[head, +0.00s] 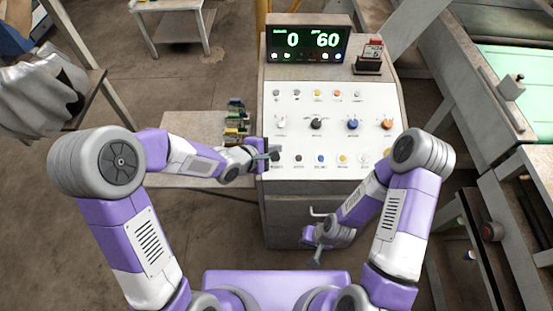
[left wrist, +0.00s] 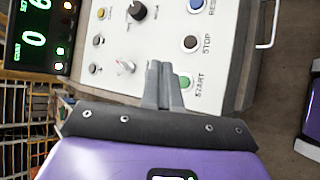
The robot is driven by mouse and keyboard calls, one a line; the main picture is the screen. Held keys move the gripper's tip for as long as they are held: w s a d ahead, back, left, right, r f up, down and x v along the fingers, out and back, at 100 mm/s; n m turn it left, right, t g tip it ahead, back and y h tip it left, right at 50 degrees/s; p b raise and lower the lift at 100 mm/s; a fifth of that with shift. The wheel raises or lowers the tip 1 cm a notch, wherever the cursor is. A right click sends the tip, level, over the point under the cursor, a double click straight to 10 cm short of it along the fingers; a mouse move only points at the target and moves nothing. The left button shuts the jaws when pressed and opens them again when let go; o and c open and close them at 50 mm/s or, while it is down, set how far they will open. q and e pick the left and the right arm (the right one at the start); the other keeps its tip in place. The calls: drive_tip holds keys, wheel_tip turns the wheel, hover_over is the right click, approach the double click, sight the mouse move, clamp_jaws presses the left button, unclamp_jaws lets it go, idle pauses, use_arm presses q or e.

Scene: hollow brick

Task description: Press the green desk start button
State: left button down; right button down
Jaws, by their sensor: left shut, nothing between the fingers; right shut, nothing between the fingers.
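The green start button (left wrist: 186,83) is on the white panel of the control desk (head: 330,105), with START printed beside it. In the left wrist view it sits just right of my shut left fingers (left wrist: 163,82), partly behind them; I cannot tell whether they touch. In the head view my left gripper (head: 271,154) is at the panel's lower left corner and hides the button. My right gripper (head: 315,262) is shut and empty, low in front of the desk.
A dark STOP button (left wrist: 191,43) and a blue RESET button (left wrist: 196,5) follow along the same row. Knobs, such as a blue one (head: 353,124), fill the panel. A display (head: 307,42) stands on top. A side table (head: 185,127) adjoins on the left.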

use_arm(q)
drive_tip(key=f+b, duration=0.1)
drive_tip(key=f, duration=0.1)
drive_tip(key=w+f+b, duration=0.1)
drive_tip(key=f, duration=0.1)
drive_tip(key=f+b, duration=0.2)
drive_tip(key=shift+w, duration=0.35)
drive_tip(key=shift+w+f, duration=0.15)
drive_tip(key=shift+f, duration=0.25)
idle(1.2)
drive_tip(key=shift+w+f+b, duration=0.1)
drive_tip(key=shift+f+b, duration=0.3)
drive_tip(key=shift+f, duration=0.35)
idle(0.5)
idle(0.4)
drive_tip(key=shift+r+p, duration=0.45)
drive_tip(key=shift+r, duration=0.35)
